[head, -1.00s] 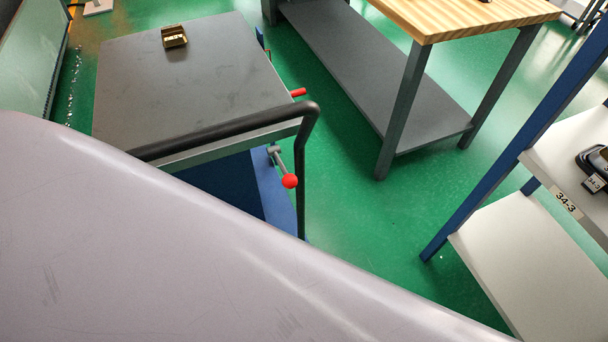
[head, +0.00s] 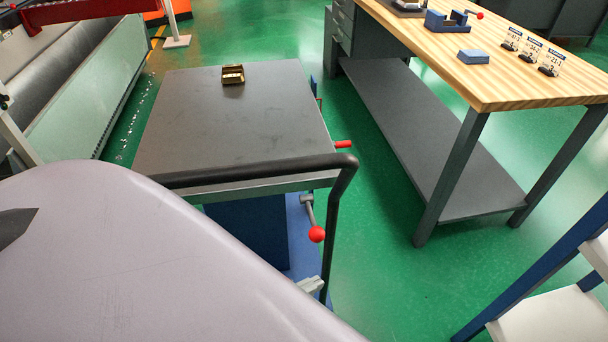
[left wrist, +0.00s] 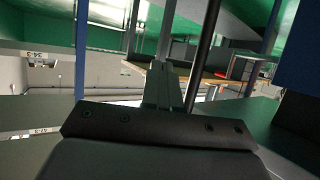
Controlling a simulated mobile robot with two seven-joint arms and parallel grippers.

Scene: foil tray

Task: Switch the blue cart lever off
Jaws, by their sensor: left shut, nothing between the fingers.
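The blue cart (head: 303,245) has a dark grey top and a black push handle (head: 250,170). Its lever (head: 309,212) is a short grey rod with a red ball (head: 317,234), angled downward below the top's near right corner. My left gripper (head: 312,284) shows only its pale fingertips in the head view, just below the red ball and apart from it in the picture. In the left wrist view the fingers (left wrist: 164,88) are together, with nothing between them. My pale arm link hides the cart's lower left. My right gripper is in neither view.
A red-tipped handle (head: 343,144) sticks out of the cart's right side. A small brass-coloured box (head: 232,75) lies on top. A wooden-topped workbench (head: 500,75) stands to the right, a blue-post shelf (head: 530,270) at lower right. Green floor between them is clear.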

